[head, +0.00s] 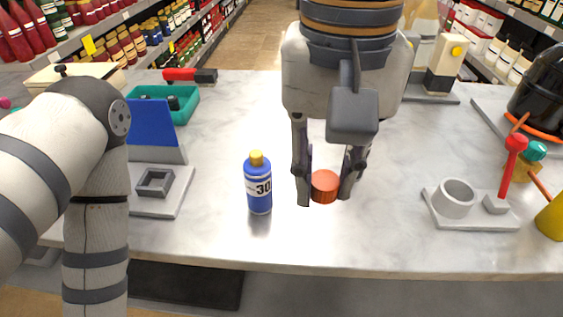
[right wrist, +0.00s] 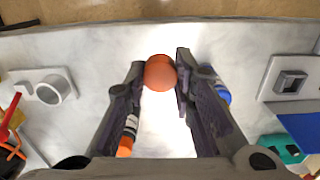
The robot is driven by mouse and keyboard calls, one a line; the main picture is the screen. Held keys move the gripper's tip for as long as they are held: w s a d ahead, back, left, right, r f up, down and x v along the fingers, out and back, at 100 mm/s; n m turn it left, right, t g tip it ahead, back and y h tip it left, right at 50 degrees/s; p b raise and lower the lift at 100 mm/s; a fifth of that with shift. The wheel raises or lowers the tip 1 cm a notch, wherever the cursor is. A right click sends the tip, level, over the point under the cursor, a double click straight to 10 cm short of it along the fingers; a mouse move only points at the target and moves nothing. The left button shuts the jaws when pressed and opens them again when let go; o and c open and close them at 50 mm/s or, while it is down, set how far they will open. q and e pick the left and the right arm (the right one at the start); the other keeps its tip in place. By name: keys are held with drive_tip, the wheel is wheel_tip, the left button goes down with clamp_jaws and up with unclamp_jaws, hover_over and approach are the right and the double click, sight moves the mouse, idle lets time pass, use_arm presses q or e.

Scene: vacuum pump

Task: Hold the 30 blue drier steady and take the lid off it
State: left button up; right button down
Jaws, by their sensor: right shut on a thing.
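The blue drier (head: 258,190), a small bottle with a 30 on its label and a yellow top, stands upright on the marble counter, left of my right gripper (head: 327,187). In the right wrist view the drier (right wrist: 217,86) shows partly behind the right-hand finger. My right gripper (right wrist: 160,78) is shut on an orange round cap-like piece (head: 324,186), held between its fingertips apart from the drier. I cannot tell whether that piece touches the counter. My left arm comes in from the left and bends down; its gripper is outside the view.
A grey stand with a square socket (head: 155,182) is left; a ring holder (head: 455,198) is right. A teal bin (head: 190,104) stands back left. An orange-topped bottle (right wrist: 124,146) shows beside the left-hand finger. Counter around the drier is clear; its front edge is near.

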drive_tip(key=w+f, duration=0.3)
drive_tip(key=w, duration=0.1)
drive_tip(key=w+a+f+b, duration=0.1)
drive_tip(key=w+f, duration=0.2)
drive_tip(key=w, duration=0.1)
drive_tip(key=w+a+f, duration=0.1)
drive_tip(key=w+f, duration=0.2)
drive_tip(key=w, duration=0.1)
drive_tip(key=shift+a, duration=0.2)
use_arm(q)
drive_tip(key=shift+s+f+g, duration=0.5)
drive_tip(key=shift+s+f, duration=0.45)
drive_tip(key=shift+s, duration=0.3)
use_arm(e)
drive_tip(key=shift+w+a+f, duration=0.1)
drive_tip(key=shift+w+f, duration=0.1)
drive_tip(key=shift+f, duration=0.75)
drive_tip(key=shift+w+f, duration=0.15)
drive_tip(key=shift+f, duration=0.8)
drive_tip(key=shift+f, duration=0.15)
drive_tip(key=c, duration=1.4)
unclamp_jaws()
drive_tip(key=shift+o, duration=0.2)
